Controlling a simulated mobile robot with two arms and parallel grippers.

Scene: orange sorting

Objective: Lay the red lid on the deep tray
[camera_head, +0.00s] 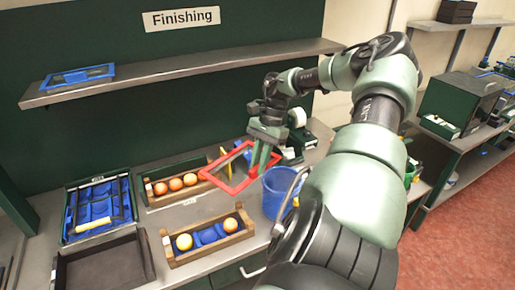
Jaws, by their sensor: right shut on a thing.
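The red lid (240,187) is a red frame with a see-through middle. My right gripper (261,162) is shut on it at its right part and holds it above the bench. The lid's left end overlaps the right end of the back wooden tray (156,201) in the picture; I cannot tell whether they touch. That tray holds a row of oranges. I cannot tell which tray is the deep one. My left gripper is not in view.
A blue bucket (277,202) stands close to the right of the lid. A blue-lined tray (68,220) with a yellow-handled tool and an empty dark tray (62,273) are at the left. A blue-framed lid (78,76) lies on the shelf (180,70) above.

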